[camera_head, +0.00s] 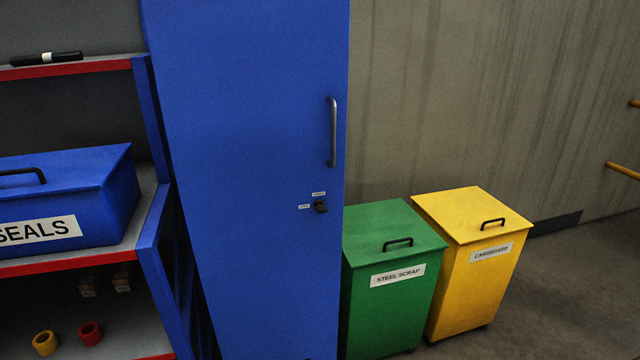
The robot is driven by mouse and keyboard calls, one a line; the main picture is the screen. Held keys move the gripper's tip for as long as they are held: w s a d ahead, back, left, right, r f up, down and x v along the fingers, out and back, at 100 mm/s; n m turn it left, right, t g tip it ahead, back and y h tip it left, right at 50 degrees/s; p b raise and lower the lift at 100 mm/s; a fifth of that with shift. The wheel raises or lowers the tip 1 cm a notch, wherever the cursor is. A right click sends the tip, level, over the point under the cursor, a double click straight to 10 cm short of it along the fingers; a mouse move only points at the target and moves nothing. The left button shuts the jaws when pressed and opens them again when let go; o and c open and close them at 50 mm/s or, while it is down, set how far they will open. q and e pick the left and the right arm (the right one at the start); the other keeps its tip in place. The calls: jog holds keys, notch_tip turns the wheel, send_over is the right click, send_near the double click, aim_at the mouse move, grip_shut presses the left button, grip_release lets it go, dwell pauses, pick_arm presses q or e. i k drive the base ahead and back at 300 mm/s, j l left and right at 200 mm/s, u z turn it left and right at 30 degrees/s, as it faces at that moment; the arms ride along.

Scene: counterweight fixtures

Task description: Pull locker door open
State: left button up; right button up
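The tall blue locker door (250,150) fills the middle of the head view and looks shut. A grey vertical bar handle (333,132) is on its right side near the edge. Below the handle is a small black lock knob (320,207) with two tiny white labels beside it, too small to read. Neither of my grippers shows in the view. Nothing touches the door or the handle.
A shelf unit (155,220) stands left of the locker, with a blue SEALS box (105,185) on it. To the right stand a green STEEL SCRAP bin (385,310) and a yellow CARDBOARD bin (475,290). Floor (570,290) at lower right is clear.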

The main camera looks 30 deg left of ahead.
aim_at(253, 94)
jog(key=u, duration=1.2)
